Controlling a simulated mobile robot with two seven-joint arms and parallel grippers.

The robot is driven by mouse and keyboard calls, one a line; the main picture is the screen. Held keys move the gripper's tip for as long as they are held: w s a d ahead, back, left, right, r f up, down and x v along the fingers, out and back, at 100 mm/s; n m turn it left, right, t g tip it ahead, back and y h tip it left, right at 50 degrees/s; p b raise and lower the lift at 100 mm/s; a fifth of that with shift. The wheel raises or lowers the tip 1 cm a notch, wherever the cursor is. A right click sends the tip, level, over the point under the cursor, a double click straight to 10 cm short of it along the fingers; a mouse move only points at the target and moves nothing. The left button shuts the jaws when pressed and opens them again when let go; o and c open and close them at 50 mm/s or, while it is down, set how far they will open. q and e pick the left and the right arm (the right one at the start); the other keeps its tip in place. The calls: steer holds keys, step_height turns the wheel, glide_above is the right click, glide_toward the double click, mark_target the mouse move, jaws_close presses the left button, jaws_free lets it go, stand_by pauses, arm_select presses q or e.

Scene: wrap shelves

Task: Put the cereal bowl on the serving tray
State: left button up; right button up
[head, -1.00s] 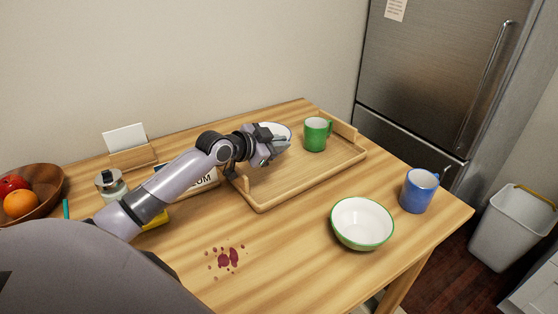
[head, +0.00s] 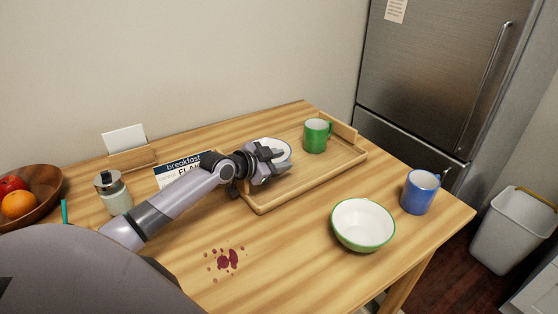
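A white bowl with a green rim (head: 363,222) stands upright and empty on the table, in front of the wooden serving tray (head: 311,185). A white dish with a blue rim (head: 283,146) is at the tray's left end, partly hidden by my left gripper. A green mug (head: 316,135) stands at the tray's far right part. My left gripper (head: 284,163) is over the left part of the tray, in front of the blue-rimmed dish. Its fingers look apart, with nothing seen between them. I cannot tell whether it touches the dish. My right gripper is not in view.
A blue mug (head: 419,191) stands near the right table edge. A breakfast card (head: 176,170), a lidded jar (head: 114,194) and a fruit bowl (head: 42,203) are on the left. A dark red spill (head: 229,259) marks the front. The tray's middle is clear.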

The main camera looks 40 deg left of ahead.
arm_select(q)
steer(key=shift+r, duration=0.1)
steer(key=shift+p+v, duration=0.75)
steer(key=shift+v, duration=5.2)
steer(key=shift+r, duration=0.1)
